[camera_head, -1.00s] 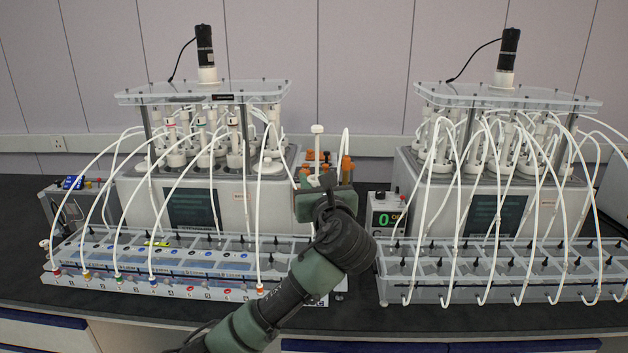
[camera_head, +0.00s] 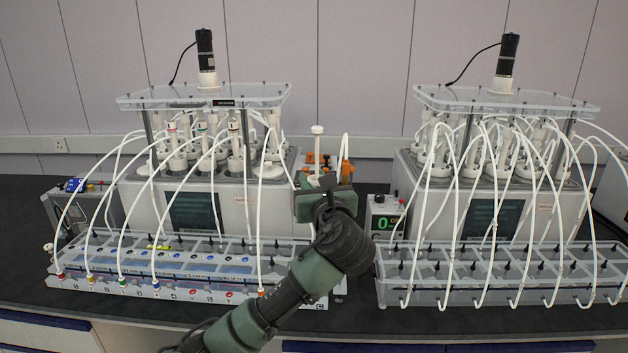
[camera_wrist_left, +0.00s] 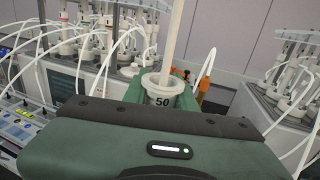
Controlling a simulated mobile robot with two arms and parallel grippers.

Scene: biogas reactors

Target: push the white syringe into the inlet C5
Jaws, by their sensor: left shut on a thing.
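My left gripper (camera_head: 323,184) is shut on the white syringe (camera_head: 317,143), which stands upright above it. In the left wrist view the syringe barrel (camera_wrist_left: 162,92) shows a "50" mark, with its plunger rod rising out of the top; its lower end is hidden by the gripper. The left rack of inlets (camera_head: 180,268) lies to the left of the gripper, with coloured ports along its front. I cannot tell which port is C5. My right gripper is out of view.
The left reactor unit (camera_head: 135,207) stands behind its rack, with white tubes arching down. A second reactor unit (camera_head: 560,207) and rack (camera_head: 500,290) stand on the right.

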